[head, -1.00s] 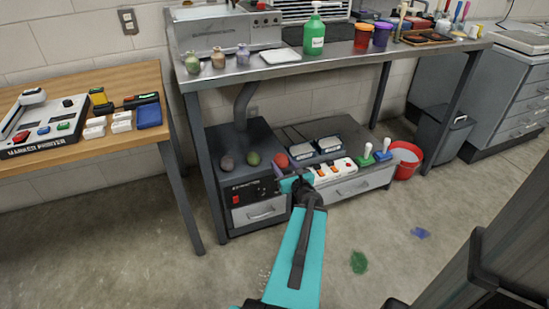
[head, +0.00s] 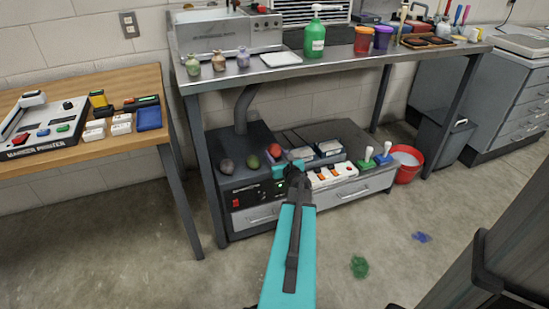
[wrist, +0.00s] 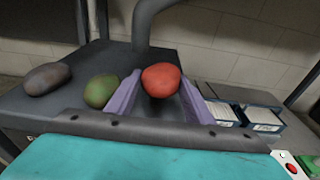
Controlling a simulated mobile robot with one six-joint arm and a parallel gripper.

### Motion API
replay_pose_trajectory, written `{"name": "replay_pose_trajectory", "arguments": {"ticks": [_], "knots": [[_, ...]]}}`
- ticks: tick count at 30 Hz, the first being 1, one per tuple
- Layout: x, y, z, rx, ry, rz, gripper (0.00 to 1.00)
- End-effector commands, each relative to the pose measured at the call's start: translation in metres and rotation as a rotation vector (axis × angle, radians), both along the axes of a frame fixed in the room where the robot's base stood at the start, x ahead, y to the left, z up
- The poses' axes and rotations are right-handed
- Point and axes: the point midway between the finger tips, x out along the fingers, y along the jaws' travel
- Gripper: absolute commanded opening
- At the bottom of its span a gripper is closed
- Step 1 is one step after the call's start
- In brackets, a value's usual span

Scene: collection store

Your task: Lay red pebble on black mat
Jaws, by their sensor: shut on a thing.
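The red pebble (wrist: 161,79) is between the two lilac fingers of my gripper (wrist: 160,94) in the wrist view. My gripper is shut on it. In the head view the red pebble (head: 275,150) shows just beyond my gripper (head: 279,160), above the dark cabinet top and right of the green pebble (head: 252,161). My arm hides part of the surface under it. I cannot clearly make out a black mat in either view.
A grey pebble (head: 227,166) lies left of the green one. Two blue-edged cases (wrist: 262,117), a white switch strip (head: 330,176) and two joysticks (head: 375,157) stand to the right. The workbench top (head: 330,62) overhangs this low space. A red bucket (head: 407,165) stands on the floor.

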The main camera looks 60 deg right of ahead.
Motion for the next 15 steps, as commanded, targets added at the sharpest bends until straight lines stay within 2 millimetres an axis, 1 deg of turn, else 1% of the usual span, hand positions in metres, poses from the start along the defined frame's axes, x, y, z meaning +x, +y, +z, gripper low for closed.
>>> {"name": "replay_pose_trajectory", "arguments": {"ticks": [11, 15], "knots": [[0.0008, -0.0016, 0.0009, -0.001, -0.001, -0.001, 0.14], [0.0053, -0.0062, -0.0002, -0.001, -0.001, 0.0, 0.14]]}}
